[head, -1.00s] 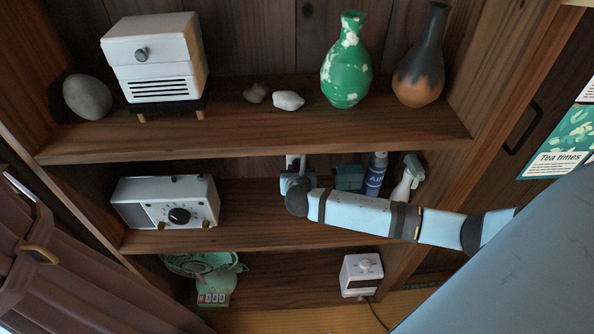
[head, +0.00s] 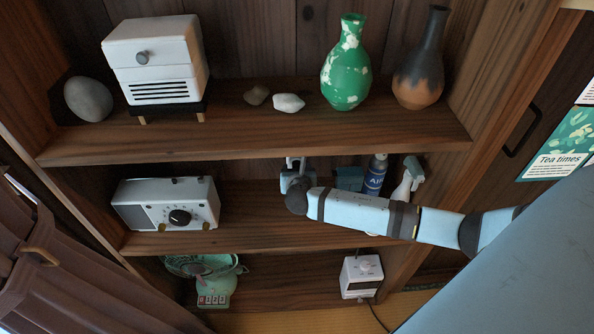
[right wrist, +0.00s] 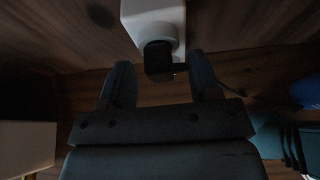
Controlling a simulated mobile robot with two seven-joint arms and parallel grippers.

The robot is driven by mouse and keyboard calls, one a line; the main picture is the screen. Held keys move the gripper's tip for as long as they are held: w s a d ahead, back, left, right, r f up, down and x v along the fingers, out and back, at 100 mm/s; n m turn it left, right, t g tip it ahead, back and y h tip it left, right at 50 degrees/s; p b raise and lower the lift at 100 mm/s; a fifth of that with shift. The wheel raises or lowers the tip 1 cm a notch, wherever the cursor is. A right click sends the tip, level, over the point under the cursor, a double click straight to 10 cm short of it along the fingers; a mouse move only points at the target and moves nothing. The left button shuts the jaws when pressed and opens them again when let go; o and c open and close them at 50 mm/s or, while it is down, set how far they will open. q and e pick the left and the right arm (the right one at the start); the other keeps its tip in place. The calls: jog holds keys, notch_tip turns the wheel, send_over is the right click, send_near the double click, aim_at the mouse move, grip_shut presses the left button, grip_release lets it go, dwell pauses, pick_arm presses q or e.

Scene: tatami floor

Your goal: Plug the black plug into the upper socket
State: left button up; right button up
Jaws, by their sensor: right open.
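A white socket housing (right wrist: 152,14) with a round socket face is at the top of the right wrist view. The black plug (right wrist: 158,62) is against that face, seemingly seated in it. My right gripper (right wrist: 160,66) is open, with one finger on each side of the plug and a visible gap to each. In the head view, my right gripper (head: 297,163) is at the back of the middle shelf, and the plug cannot be made out there. Whether the plug is in an upper or lower socket cannot be told. My left gripper is not in view.
The middle shelf (head: 250,222) holds a white radio (head: 165,204) at left, a blue spray can (head: 375,174) and a spray bottle (head: 408,180) at right, close to my forearm. Vases and stones stand on the shelf above. A green bowl and white timer sit below.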

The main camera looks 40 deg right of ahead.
pick_arm(q)
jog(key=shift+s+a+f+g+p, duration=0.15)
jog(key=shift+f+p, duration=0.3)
jog(key=shift+p, duration=0.15)
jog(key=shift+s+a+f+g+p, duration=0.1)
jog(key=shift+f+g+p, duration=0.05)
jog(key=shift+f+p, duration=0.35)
pick_arm(e)
jog(key=v, duration=1.3)
jog(key=shift+s+a, duration=0.2)
jog(key=shift+s, duration=0.15)
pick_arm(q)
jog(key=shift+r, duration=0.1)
pick_arm(e)
jog(key=shift+r, duration=0.1)
